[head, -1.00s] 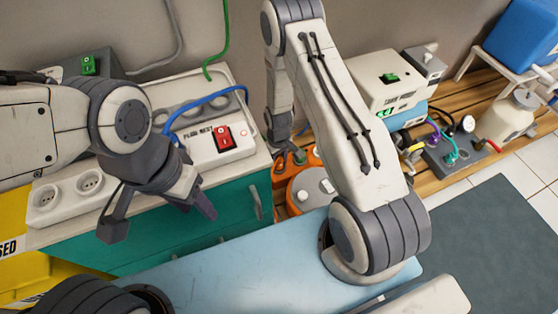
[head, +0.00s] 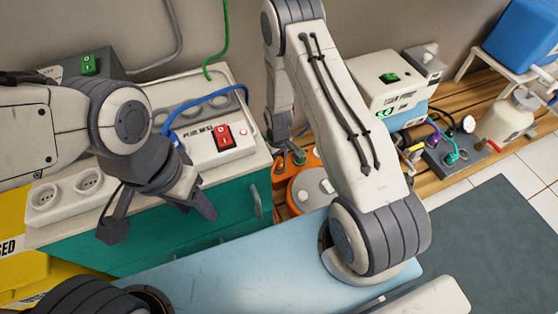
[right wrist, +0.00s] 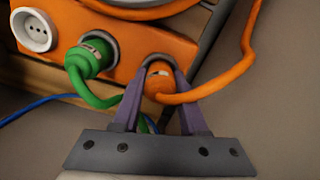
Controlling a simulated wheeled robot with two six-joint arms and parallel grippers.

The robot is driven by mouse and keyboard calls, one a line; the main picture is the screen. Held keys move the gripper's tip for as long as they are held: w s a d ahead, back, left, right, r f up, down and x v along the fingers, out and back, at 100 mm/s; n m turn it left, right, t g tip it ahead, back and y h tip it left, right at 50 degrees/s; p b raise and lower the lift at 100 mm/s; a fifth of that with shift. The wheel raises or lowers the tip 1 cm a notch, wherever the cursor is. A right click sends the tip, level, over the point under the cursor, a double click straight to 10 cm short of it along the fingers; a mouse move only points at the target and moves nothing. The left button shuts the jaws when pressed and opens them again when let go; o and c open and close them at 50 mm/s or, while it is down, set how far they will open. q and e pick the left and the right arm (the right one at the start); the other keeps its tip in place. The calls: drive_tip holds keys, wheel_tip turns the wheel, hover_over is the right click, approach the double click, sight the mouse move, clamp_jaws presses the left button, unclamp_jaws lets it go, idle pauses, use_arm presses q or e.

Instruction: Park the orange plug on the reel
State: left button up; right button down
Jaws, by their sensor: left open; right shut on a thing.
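My right gripper (head: 284,152) is small and partly hidden in the head view. My left gripper (head: 160,212) is open and empty.
A green plug (right wrist: 90,62) sits in the adjacent socket, its cable passing by my right gripper. A white socket (right wrist: 33,30) is empty. A power strip with a red switch (head: 222,138) and a blue cable (head: 205,99) are on the teal cabinet (head: 220,205).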

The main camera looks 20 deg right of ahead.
sight(279, 159)
drive_tip(key=shift+w+f, duration=0.1)
drive_tip(key=shift+f, duration=1)
drive_tip(key=shift+c, duration=1.8)
unclamp_jaws()
wheel_tip(279, 159, up, 13)
drive_tip(key=p, duration=0.7)
drive_tip(key=shift+f+p, duration=0.15)
drive_tip(key=shift+p, duration=0.15)
